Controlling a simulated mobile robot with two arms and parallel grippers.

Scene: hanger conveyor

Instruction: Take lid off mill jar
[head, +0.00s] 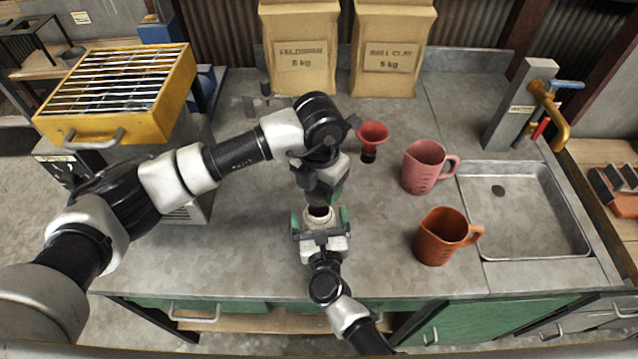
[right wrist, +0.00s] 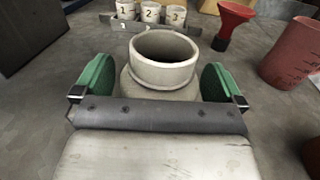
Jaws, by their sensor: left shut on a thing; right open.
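The mill jar (head: 319,214), pale and round, stands upright on the metal bench. Its mouth is uncovered in the right wrist view (right wrist: 164,62). My right gripper (head: 320,226) is open, with its green pads on either side of the jar; it also shows in the right wrist view (right wrist: 157,85). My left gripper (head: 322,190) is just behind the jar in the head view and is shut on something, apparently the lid. The lid itself is hidden by that gripper and arm. The left gripper is not visible in the right wrist view.
A red funnel (head: 373,134), a pink jug (head: 423,168) and an orange jug (head: 441,238) stand to the right. Beyond them is a sink (head: 522,242). Paper sacks (head: 300,60) stand behind, a yellow grated box (head: 120,90) left. Bench surface left of the jar is clear.

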